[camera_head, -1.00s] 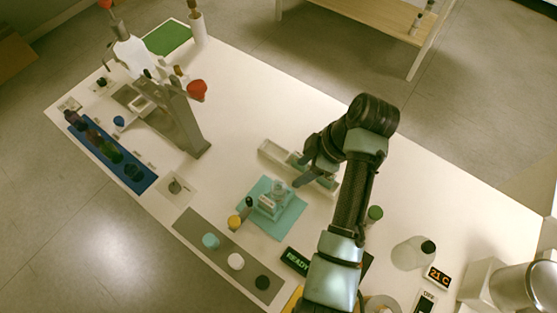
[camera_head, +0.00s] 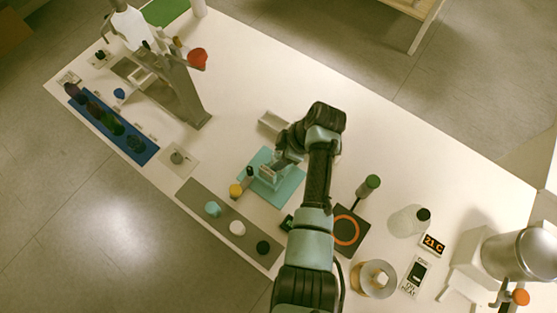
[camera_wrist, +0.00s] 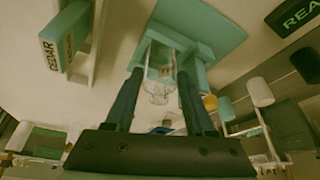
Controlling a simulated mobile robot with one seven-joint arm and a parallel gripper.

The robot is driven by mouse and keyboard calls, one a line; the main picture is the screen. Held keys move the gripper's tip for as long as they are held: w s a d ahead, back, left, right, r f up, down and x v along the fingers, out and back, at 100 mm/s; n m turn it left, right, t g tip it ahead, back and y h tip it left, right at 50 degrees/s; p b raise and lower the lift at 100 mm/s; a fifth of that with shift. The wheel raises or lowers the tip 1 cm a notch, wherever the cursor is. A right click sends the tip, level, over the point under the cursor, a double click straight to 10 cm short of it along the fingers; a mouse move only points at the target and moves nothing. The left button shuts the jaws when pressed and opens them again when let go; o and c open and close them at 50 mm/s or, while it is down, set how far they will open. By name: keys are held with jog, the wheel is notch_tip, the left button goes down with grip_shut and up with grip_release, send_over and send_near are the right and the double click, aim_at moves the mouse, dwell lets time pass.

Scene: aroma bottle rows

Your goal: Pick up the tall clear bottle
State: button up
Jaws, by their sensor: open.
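A clear glass bottle (camera_wrist: 158,75) shows in the wrist view beside a teal block (camera_wrist: 205,75), over a teal mat (camera_wrist: 225,38). My gripper (camera_wrist: 158,82) is open, with one dark finger on each side of the clear glass. I cannot tell whether either finger touches it. In the head view my gripper (camera_head: 283,164) is low over the teal mat (camera_head: 291,192), and it and the arm hide much of what stands there.
A grey strip (camera_head: 192,195) with several coloured caps lies at the front left of the mat. A grey upright stand (camera_head: 190,100) rises to the left. A pale tray (camera_head: 270,122) lies behind. A dark pad with an orange ring (camera_head: 362,232) lies to the right. The table's back right is bare.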

jog(key=shift+f, duration=0.1)
grip_shut()
dwell(0.3)
